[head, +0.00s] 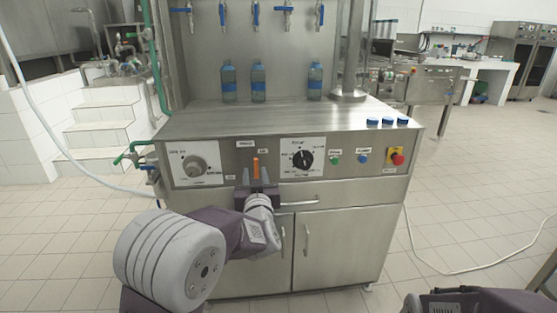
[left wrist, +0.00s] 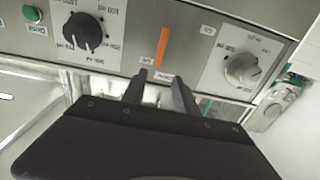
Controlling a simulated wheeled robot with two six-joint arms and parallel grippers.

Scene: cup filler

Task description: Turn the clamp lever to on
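The clamp lever is a slim orange bar (head: 256,167) on the steel front panel, between the two dials. It stands upright in the head view. In the left wrist view, which is turned upside down, the lever (left wrist: 162,46) shows just beyond my fingertips. My left gripper (head: 257,181) is in front of the panel, at the lever's lower end. Its two fingers (left wrist: 161,82) are apart with nothing between them, and the lever lines up with the gap. Small labels sit around the lever, too small to read surely. My right gripper is not seen.
A grey dial (head: 193,167) is left of the lever and a black dial (head: 303,159) right of it. Green, blue and red buttons (head: 397,158) follow further right. Bottles (head: 258,84) and blue caps (head: 388,121) stand on the machine top. A drawer and cabinet doors (head: 338,245) lie below.

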